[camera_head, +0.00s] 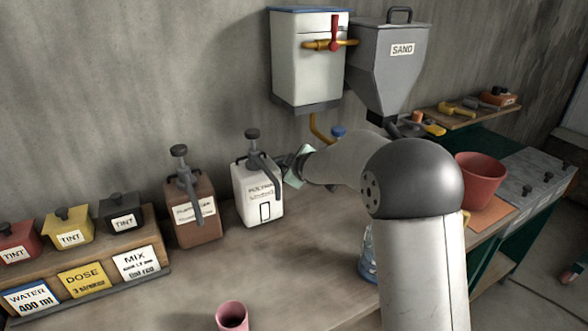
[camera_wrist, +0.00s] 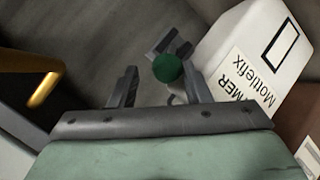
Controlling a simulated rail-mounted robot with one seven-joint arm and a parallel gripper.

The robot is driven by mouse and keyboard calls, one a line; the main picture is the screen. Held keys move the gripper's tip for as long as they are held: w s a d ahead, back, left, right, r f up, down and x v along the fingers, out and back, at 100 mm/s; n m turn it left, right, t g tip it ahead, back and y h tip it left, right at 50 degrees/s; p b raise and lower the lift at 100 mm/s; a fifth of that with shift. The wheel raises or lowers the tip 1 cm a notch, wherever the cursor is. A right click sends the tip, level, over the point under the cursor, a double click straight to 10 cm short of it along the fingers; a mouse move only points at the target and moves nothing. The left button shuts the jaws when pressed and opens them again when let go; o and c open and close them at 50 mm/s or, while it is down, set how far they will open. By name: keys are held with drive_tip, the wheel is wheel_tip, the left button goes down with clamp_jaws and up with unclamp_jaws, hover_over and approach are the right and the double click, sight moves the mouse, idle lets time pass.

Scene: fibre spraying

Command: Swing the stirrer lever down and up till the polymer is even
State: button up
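The white polymer container (camera_head: 258,190) stands on the bench against the wall, with a dark pump-like top and handle (camera_head: 262,160). It also shows in the wrist view (camera_wrist: 262,50), tilted, with part of its label readable. In the wrist view a round green knob (camera_wrist: 167,68) with a dark grey piece behind it sits beside the container; I take it for the stirrer lever's end. My gripper (camera_wrist: 155,72) is open, its two fingers apart, with the knob between or just beyond the fingertips. I see no clear contact. In the head view my gripper (camera_head: 296,165) is right beside the container, its fingers mostly hidden.
A brown container (camera_head: 193,212) stands left of the polymer one. Tint boxes (camera_head: 70,228) sit on a shelf at the left. A white tank (camera_head: 306,60) and a sand hopper (camera_head: 390,65) hang above. A pink cup (camera_head: 232,316) stands at the front. The bench middle is clear.

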drive_tip(key=shift+r, duration=0.25)
drive_tip(key=shift+s+d, duration=0.1)
drive_tip(key=shift+s, duration=0.05)
drive_tip(key=p+v, duration=0.2)
drive_tip(key=v, duration=1.5)
drive_tip(key=shift+f, duration=0.2)
drive_tip(key=shift+s, duration=0.1)
drive_tip(key=s+d+f+m+g+h, duration=0.2)
drive_tip(key=s+d+f+m, duration=0.15)
drive_tip(key=s+d, duration=0.35)
drive_tip(key=s+d+f+m+g+h, duration=0.25)
drive_tip(key=s+d+m, duration=0.2)
drive_tip(key=s, duration=0.45)
drive_tip(key=s+f+m+g, duration=0.2)
drive_tip(key=s+m+g, duration=0.1)
drive_tip(key=s, duration=0.5)
drive_tip(key=s+d+f+m+g, duration=0.1)
drive_tip(key=s+f+m+g, duration=0.1)
drive_tip(key=s, duration=0.7)
drive_tip(key=shift+d+m+g+y, duration=0.25)
drive_tip(key=shift+m+g+y, duration=0.15)
drive_tip(key=shift+g, duration=0.15)
